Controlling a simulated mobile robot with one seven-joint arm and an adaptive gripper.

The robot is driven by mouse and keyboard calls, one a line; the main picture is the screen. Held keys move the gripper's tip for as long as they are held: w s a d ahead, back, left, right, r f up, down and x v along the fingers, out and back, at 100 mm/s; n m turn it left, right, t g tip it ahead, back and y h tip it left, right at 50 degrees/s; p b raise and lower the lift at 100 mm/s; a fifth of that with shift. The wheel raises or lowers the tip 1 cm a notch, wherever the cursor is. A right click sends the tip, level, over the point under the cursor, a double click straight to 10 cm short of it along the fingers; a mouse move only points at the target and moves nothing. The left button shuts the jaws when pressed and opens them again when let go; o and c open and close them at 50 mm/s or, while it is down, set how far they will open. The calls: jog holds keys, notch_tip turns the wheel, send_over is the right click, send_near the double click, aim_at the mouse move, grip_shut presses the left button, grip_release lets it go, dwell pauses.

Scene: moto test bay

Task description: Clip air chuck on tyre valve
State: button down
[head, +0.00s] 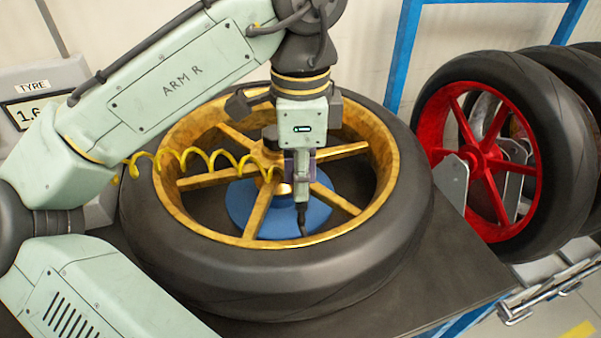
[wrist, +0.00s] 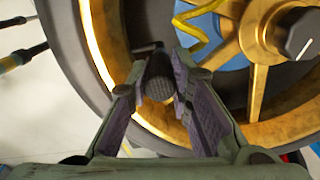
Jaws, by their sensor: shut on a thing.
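The tyre (head: 400,230) lies flat with a gold spoked wheel (head: 257,212) in it. My gripper (head: 302,203) points down inside the wheel's near rim. It is shut on the black air chuck (head: 303,220); in the wrist view, my gripper's purple pads (wrist: 160,95) sit either side of the dark knurled chuck body (wrist: 158,76). A thin dark end shows beyond the pads, close to the gold rim (wrist: 97,45). The tyre valve cannot be made out clearly, and I cannot tell whether the chuck touches it. A yellow coiled hose (head: 205,160) runs to my gripper.
A blue hub support (head: 245,200) shows under the spokes. A gauge box marked TYRE (head: 30,112) stands at the left. A red-wheeled tyre (head: 530,120) and other tyres stand at the right. Dark bench top (head: 455,270) is bare at the right front.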

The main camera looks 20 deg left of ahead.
jog(key=c, duration=1.4)
grip_release()
jog(key=shift+o, duration=0.3)
jog(key=o, duration=0.4)
notch_tip(320, 180, up, 5)
jog(key=p, duration=0.6)
jog(key=shift+r, duration=1)
